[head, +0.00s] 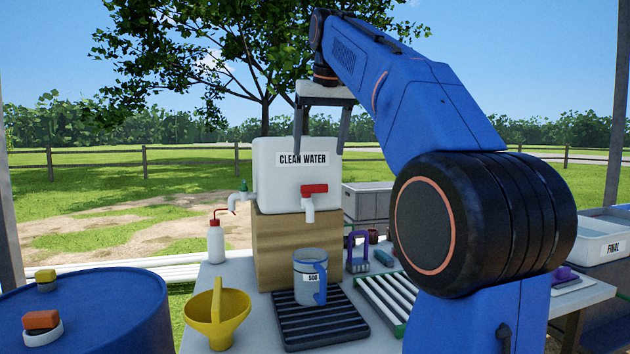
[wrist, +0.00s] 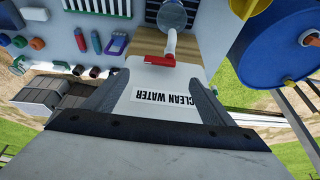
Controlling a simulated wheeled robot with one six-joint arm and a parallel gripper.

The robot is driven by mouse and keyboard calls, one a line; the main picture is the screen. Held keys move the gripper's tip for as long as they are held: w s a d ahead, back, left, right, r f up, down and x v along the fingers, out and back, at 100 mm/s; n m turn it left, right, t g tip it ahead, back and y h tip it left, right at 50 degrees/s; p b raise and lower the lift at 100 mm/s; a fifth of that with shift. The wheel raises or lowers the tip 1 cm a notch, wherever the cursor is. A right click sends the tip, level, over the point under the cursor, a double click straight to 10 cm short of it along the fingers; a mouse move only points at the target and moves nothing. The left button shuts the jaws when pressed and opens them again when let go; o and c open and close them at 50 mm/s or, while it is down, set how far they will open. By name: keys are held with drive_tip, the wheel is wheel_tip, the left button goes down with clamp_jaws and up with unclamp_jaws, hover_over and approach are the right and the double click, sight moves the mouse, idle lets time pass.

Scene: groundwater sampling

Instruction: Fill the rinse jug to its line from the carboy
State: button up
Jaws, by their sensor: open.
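The carboy (head: 268,185) is a white tank labelled CLEAN WATER, standing on a wooden block (head: 275,250). Its front tap has a red lever (head: 314,189), lying crosswise above a white spout (head: 309,208). The rinse jug (head: 303,268), clear with a blue handle and a 500 label, stands upright below that spout on a dark ribbed tray (head: 320,333). I cannot tell its water level. My gripper (head: 321,150) is open and empty, pointing down at the carboy's top. In the wrist view, the red lever (wrist: 160,60) and jug (wrist: 172,15) lie beyond the fingers.
A yellow funnel (head: 217,315), a wash bottle (head: 216,240) and a blue drum (head: 100,305) are left. A white slatted rack (head: 388,300) and a purple-handled tool (head: 357,252) are right of the jug.

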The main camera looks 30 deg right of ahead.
sight(315, 189)
drive_tip(key=x, duration=1)
drive_tip(key=shift+w+d+f, duration=0.1)
drive_tip(key=shift+f, duration=0.05)
drive_tip(key=c, duration=1.1)
